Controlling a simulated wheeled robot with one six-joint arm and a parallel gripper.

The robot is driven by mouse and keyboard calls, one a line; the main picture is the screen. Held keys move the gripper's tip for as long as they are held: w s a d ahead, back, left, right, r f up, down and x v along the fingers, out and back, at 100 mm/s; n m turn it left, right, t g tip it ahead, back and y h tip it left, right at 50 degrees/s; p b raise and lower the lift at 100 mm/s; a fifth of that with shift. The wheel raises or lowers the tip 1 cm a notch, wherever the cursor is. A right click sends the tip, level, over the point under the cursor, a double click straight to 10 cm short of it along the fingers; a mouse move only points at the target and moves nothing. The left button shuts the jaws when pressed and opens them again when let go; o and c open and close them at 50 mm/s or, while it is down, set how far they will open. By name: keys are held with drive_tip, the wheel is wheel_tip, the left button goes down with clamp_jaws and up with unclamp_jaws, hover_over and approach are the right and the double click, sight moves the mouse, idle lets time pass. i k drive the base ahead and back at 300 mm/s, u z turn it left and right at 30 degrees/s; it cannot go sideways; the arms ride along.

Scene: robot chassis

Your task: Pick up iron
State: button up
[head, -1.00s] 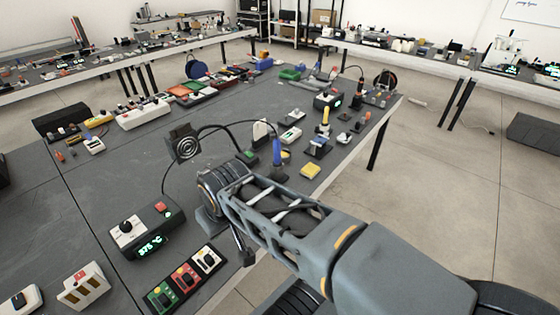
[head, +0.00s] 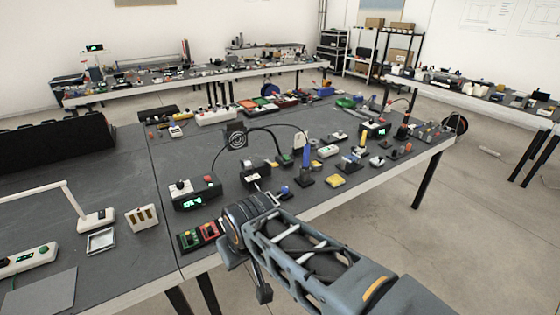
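A soldering iron with a blue handle (head: 306,158) stands upright in a dark stand near the right-hand edge of the bench, beyond my arm. Another iron with a yellow handle (head: 354,157) stands in a stand further right. A dark soldering station (head: 195,197) with a lit green display and a red button sits left of my arm. My arm reaches up from the bottom right over the bench edge, short of the blue-handled iron. I cannot make out my gripper's fingertips, and nothing is seen held.
A round-grilled fan (head: 237,140) and a yellow block (head: 335,181) are near the irons. Coloured switch boxes (head: 199,235) sit beside my arm. A lamp (head: 95,218) is at left. The bench (head: 120,165) is bare at centre left; floor is open at right.

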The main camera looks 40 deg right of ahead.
sight(306, 166)
drive_tip(key=u, duration=0.4)
drive_tip(key=i, duration=0.65)
drive_tip(key=z, duration=1.95)
drive_tip(key=i, duration=0.5)
drive_tip(key=z, duration=0.1)
drive_tip(key=k, duration=0.5)
drive_tip(key=z, duration=1.45)
drive_tip(key=i, duration=1.85)
drive_tip(key=u, duration=3.1)
